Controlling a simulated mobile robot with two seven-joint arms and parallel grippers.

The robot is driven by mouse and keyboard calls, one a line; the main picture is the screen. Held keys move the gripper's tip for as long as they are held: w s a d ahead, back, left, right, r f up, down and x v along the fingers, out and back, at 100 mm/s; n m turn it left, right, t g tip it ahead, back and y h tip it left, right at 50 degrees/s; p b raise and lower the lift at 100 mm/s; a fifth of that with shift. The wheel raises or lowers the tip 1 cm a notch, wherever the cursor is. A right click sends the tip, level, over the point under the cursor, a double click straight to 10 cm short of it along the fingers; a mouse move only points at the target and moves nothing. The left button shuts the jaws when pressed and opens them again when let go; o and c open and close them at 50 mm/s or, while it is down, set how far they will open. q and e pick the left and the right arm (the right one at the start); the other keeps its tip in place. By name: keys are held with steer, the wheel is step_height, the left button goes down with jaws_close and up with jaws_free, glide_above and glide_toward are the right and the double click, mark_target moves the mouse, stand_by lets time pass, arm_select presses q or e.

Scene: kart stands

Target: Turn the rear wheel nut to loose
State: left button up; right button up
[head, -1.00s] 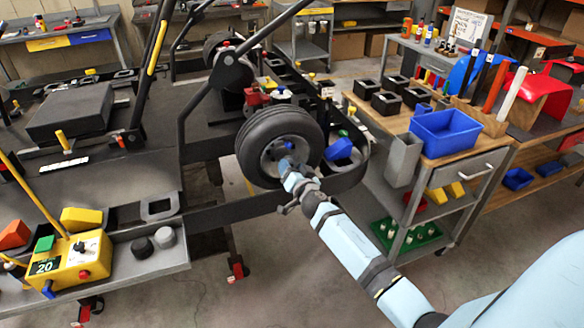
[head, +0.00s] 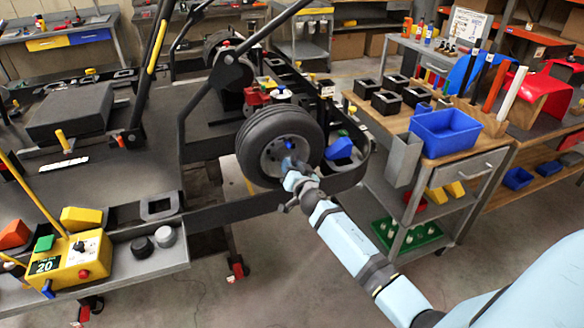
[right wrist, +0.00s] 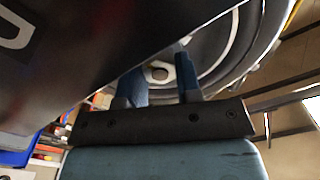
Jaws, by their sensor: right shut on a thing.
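The rear wheel (head: 258,150) is a black tyre with a grey hub, mounted on the dark kart frame. A small blue part (head: 288,143) shows at the hub's centre. My right gripper (head: 291,163) reaches the hub from the lower right. In the right wrist view, the two blue fingers of the right gripper (right wrist: 158,80) stand on either side of the wheel nut (right wrist: 158,73), a small metallic head, and are shut on it. The nut's turn position cannot be read. A dark panel covers the upper left of that view. My left gripper is not in view.
A cart (head: 425,150) with a blue bin (head: 446,131) and black holders stands close right of the wheel. A blue block (head: 339,149) sits beside the tyre. A yellow control box (head: 80,262) is at the lower left. Floor is clear below the wheel.

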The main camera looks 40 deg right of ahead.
steer(key=m+p, duration=0.4)
steer(key=m, duration=2.8)
steer(key=shift+f+m, duration=0.1)
steer(key=shift+m, duration=0.3)
stand_by(0.3)
stand_by(0.4)
